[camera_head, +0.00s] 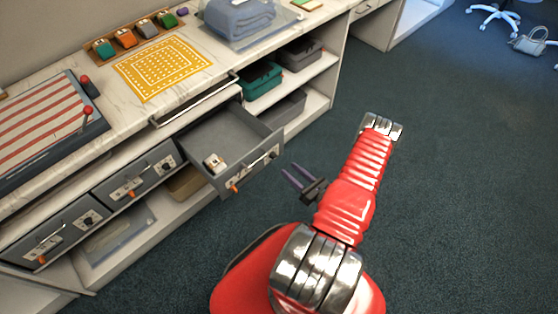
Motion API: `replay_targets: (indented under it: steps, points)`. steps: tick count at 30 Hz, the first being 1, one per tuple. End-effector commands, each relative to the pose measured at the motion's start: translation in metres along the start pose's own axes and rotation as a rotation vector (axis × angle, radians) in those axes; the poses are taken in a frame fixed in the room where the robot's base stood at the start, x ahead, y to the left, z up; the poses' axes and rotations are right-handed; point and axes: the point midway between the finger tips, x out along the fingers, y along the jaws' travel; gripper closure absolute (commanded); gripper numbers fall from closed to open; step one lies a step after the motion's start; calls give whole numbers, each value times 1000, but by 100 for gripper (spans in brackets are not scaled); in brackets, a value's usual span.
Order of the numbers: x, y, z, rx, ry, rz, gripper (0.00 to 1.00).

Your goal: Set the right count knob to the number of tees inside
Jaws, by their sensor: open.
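The right drawer (225,128) is pulled out. One small cream-and-dark piece (213,162) lies in its front left corner; I cannot tell for sure that it is a tee. The drawer's front wall may hide part of the floor. Its front panel (252,170) carries a handle, an orange lever low on the left and a dark round knob (274,153) at the right end. The knob's setting is too small to read. My gripper (287,167) is open and empty, its two purple fingers pointing at the panel from the right, apart from it in this view.
Two similar drawers, middle (135,178) and left (50,236), are shut. The counter above holds a yellow patterned mat (162,68), a striped board (45,125) and a clear bin (238,20). Shelves with teal (262,80) and grey boxes stand behind.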

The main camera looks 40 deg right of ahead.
Motion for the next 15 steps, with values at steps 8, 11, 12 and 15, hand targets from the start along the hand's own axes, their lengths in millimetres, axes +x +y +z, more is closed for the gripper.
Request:
replay_targets:
  steps: [8, 11, 12, 15]
  points:
    - [32, 0, 0, -2, 0, 3, 59]
    - [43, 0, 0, -2, 0, 3, 59]
    - [48, 1, 0, -2, 0, 3, 59]
    - [59, 1, 0, -1, 0, 3, 59]
